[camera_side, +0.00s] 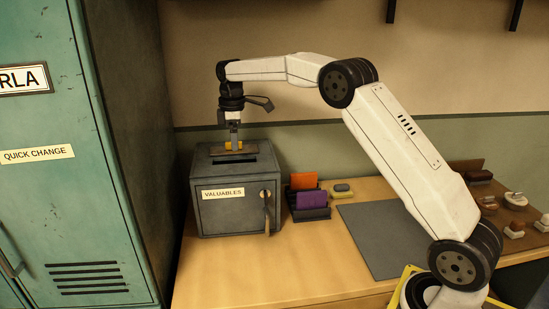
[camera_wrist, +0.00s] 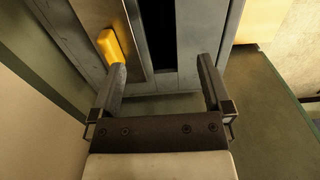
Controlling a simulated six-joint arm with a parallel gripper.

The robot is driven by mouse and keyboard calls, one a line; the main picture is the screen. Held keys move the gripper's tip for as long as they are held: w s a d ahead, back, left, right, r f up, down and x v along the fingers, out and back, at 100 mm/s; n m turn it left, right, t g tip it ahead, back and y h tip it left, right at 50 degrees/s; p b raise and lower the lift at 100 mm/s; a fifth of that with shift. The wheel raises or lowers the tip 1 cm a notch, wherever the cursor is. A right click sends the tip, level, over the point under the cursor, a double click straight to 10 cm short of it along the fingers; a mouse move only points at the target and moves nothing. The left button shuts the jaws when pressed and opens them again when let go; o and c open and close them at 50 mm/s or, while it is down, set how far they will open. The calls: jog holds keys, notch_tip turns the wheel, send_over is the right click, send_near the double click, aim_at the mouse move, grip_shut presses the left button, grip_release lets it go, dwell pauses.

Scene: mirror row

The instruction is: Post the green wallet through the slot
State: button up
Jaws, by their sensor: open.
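A grey metal box (camera_side: 220,218) labelled VALUABLES stands on the desk beside the teal locker. In the wrist view a long dark slot (camera_wrist: 158,30) is open in its top, right of a brownish plate with a yellow handle (camera_wrist: 108,46). My gripper (camera_side: 234,139) points down at the box top; in the wrist view it (camera_wrist: 162,68) is open and empty. Its left finger overlaps the yellow handle's lower end; I cannot tell if they touch. The right finger is on the slot's other side. I see no green wallet in either view.
A dark rack (camera_side: 310,213) right of the box holds an orange wallet (camera_side: 304,180) and a purple wallet (camera_side: 312,199). A small olive item (camera_side: 342,188) lies behind a grey mat (camera_side: 380,238). Brushes and small items sit far right. The front desk (camera_side: 235,275) is clear.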

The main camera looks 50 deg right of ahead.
jog(key=shift+r, duration=2.3)
jog(key=s+a+f+m+t, duration=0.1)
jog(key=s+a+f+m, duration=0.2)
jog(key=s, duration=0.7)
jog(key=s+a+f+m, duration=0.3)
jog(key=s+a+f, duration=0.1)
jog(key=s+f, duration=0.4)
jog(key=s+a+f+m+t, duration=0.1)
jog(key=s+a+f+m, duration=0.2)
jog(key=s, duration=0.8)
notch_tip(320, 180, down, 3)
jog(key=shift+s+a+r+t, duration=0.15)
jog(key=shift+s+a+t, duration=0.15)
jog(key=shift+a, duration=0.3)
